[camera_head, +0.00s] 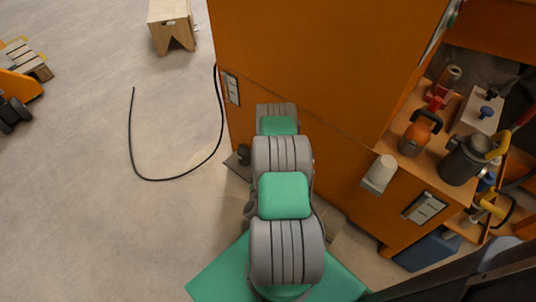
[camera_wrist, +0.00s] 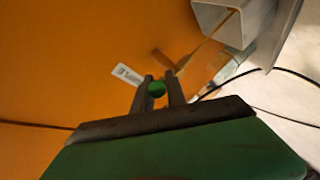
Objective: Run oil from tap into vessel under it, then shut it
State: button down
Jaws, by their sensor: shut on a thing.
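In the wrist view my gripper (camera_wrist: 162,80) has its two fingers closed around a small round green knob (camera_wrist: 156,89), in front of an orange panel (camera_wrist: 70,60). The knob looks like a tap handle, but the tap's body is not clear. A brownish-orange piece (camera_wrist: 165,62) lies just beyond the fingertips. I cannot make out any oil stream or the vessel with certainty. In the head view my arm reaches down toward the orange cabinet (camera_head: 310,60) and hides my gripper and the tap.
A black cable (camera_head: 150,179) curves over the floor. A wooden stool (camera_head: 172,25) stands behind. Floor at left is mostly clear.

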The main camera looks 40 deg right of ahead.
jog(key=shift+w+a, duration=0.1)
jog(key=shift+a, duration=0.05)
dwell(0.4)
jog(key=c, duration=1.3)
grip_release()
jog(key=shift+c, duration=0.2)
jog(key=p+v, duration=0.1)
jog(key=v, duration=0.6)
jog(key=shift+s+a, duration=0.25)
jog(key=shift+r, duration=0.1)
